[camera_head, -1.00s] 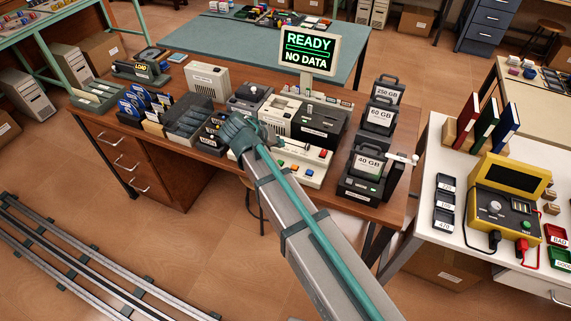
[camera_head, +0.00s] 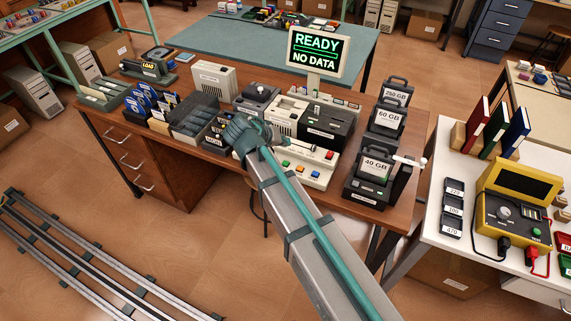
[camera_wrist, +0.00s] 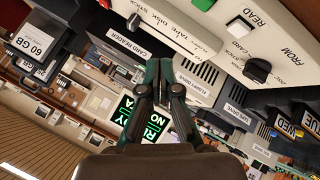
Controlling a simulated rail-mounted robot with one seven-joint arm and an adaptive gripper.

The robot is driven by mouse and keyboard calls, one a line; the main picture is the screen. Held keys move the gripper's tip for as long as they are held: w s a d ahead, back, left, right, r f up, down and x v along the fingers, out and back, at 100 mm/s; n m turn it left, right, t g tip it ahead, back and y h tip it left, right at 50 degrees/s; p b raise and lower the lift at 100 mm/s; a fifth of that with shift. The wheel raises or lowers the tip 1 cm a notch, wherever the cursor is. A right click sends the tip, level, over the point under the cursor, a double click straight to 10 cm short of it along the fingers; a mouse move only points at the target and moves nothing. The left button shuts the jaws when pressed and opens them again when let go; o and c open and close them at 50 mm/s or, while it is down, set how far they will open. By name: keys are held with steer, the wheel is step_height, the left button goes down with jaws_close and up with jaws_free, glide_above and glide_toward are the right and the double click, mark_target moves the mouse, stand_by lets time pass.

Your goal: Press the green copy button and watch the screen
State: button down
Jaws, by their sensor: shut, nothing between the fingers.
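The screen (camera_head: 317,52) stands upright at the back of the wooden desk and reads READY, NO DATA in green. It also shows, turned over, in the wrist view (camera_wrist: 151,130). A pale control panel (camera_wrist: 190,32) with READ, FROM and TO labels spans the top of the wrist view. It carries a green button (camera_wrist: 238,27) and black knobs; I cannot read a COPY label. My gripper (camera_wrist: 159,66) is shut and empty, its tips apart from the green button in the picture. In the head view my arm's end hides part of the desk, and the fingertips are unclear.
Drive docks labelled 40 GB (camera_head: 373,180) and 60 GB (camera_head: 387,120) stand right of the panel. A white table (camera_head: 450,255) with a yellow tester (camera_head: 508,210) is farther right.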

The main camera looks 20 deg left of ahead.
mark_target(284, 164)
step_height(284, 164, down, 6)
steer(key=b, duration=0.3)
steer(key=shift+f, duration=0.25)
steer(key=shift+f, duration=0.1)
stand_by(1.1)
steer(key=shift+f+b, duration=0.3)
steer(key=shift+b, duration=0.1)
steer(key=shift+f+b, duration=0.3)
steer(key=shift+f, duration=0.1)
stand_by(0.7)
steer(key=shift+r, duration=0.1)
steer(key=shift+r+p, duration=0.3)
steer(key=shift+r, duration=0.45)
steer(key=shift+r+p, duration=1.15)
steer(key=shift+r, duration=1.35)
